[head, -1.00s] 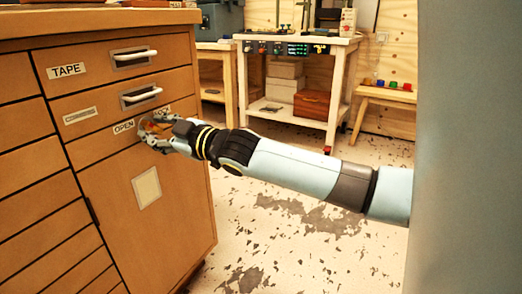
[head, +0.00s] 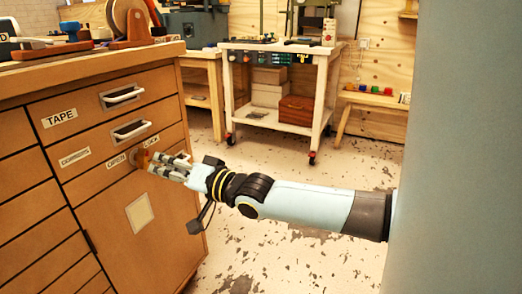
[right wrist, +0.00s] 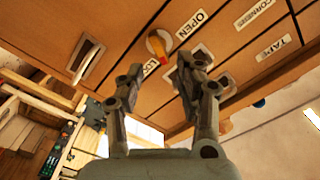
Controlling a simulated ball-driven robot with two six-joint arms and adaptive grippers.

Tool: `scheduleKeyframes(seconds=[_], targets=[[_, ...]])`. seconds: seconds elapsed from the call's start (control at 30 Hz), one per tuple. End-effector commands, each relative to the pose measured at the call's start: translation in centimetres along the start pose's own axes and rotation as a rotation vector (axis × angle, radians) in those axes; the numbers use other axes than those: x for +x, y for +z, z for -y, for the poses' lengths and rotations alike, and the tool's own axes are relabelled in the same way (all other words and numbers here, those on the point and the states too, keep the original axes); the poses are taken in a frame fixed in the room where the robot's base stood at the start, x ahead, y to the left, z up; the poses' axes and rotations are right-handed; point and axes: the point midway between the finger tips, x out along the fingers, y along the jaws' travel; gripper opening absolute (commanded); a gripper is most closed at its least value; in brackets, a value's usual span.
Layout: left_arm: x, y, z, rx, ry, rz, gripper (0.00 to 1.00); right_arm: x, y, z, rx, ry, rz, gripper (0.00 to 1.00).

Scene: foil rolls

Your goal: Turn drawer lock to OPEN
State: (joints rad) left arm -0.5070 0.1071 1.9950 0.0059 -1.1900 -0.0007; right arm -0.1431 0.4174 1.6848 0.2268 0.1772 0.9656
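The drawer lock is a small knob (head: 141,158) on the wooden cabinet front, between the OPEN label (head: 116,161) and the LOCK label (head: 152,141). In the right wrist view the knob (right wrist: 158,45) has a red and yellow pointer, with its yellow end toward the LOCK label (right wrist: 150,70). My right gripper (head: 158,165) is just right of the knob in the head view. In the right wrist view its fingers (right wrist: 160,75) are spread with nothing between them, and the knob lies beyond the tips. My left gripper is not in view.
Two drawer handles (head: 123,96) (head: 131,130) stick out above the lock. A tape dispenser (head: 130,22) and tools stand on the cabinet top. A white cart (head: 282,49) stands behind. The floor (head: 300,250) right of the cabinet is clear.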

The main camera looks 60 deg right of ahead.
Motion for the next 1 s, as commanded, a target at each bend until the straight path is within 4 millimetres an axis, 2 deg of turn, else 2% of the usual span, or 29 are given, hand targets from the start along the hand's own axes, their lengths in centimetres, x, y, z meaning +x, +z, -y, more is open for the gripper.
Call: scheduleKeyframes(seconds=[0.03, 0.2, 0.57, 1.0], targets=[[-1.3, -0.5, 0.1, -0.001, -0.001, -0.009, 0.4, -1.2, -0.4, 0.4, 0.001, 0.001, 0.001, 0.36], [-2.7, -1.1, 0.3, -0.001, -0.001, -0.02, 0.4, -4.7, 0.0, -0.1, -0.005, 0.009, 0.005, 0.36], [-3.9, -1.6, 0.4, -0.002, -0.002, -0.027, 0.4, -7.2, 4.4, -6.6, -0.136, 0.195, 0.115, 0.36], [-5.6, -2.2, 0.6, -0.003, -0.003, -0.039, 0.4, -12.4, 9.8, -12.8, -0.274, 0.383, 0.287, 0.36]])
